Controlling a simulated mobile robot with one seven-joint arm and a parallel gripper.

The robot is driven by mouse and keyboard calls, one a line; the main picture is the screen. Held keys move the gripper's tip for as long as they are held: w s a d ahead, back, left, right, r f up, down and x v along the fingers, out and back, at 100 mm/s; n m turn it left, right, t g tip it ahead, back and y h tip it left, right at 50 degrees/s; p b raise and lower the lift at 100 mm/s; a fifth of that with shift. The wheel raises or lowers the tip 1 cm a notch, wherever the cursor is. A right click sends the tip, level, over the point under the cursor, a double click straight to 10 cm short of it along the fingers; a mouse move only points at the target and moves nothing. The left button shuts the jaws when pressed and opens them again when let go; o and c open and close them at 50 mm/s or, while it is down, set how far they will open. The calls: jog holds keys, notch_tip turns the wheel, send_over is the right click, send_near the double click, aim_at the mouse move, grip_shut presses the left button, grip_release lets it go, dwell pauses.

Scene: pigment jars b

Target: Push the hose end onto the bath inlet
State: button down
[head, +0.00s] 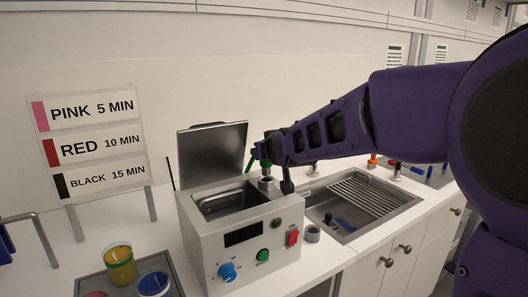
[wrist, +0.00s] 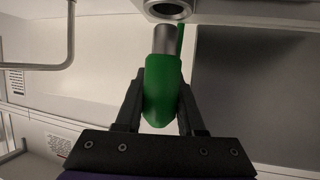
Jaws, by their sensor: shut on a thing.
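My gripper (wrist: 160,92) is shut on the green hose end (wrist: 163,84), with one dark finger on each side of it. The hose end's grey metal tip (wrist: 165,39) points at a round metal ring, the bath inlet (wrist: 168,10), at the top edge of the wrist view. A narrow gap seems to show between tip and ring; whether they touch is hard to tell. In the head view the grey inlet (head: 266,184) stands on the bath's (head: 244,250) top right, and the green hose end (head: 263,163) is just above it, partly hidden by my gripper (head: 270,152).
The bath's lid (head: 212,152) stands open behind its basin. A sink with a drying rack (head: 360,205) lies to the right. Jars (head: 120,264) stand on a tray at the front left. A colour-time sign (head: 95,145) stands behind. A grey ring (head: 312,234) sits beside the bath.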

aim_at(263, 162)
jog(key=shift+f+b, duration=1.55)
jog(key=shift+f, duration=0.05)
jog(key=shift+c, duration=2.2)
grip_release()
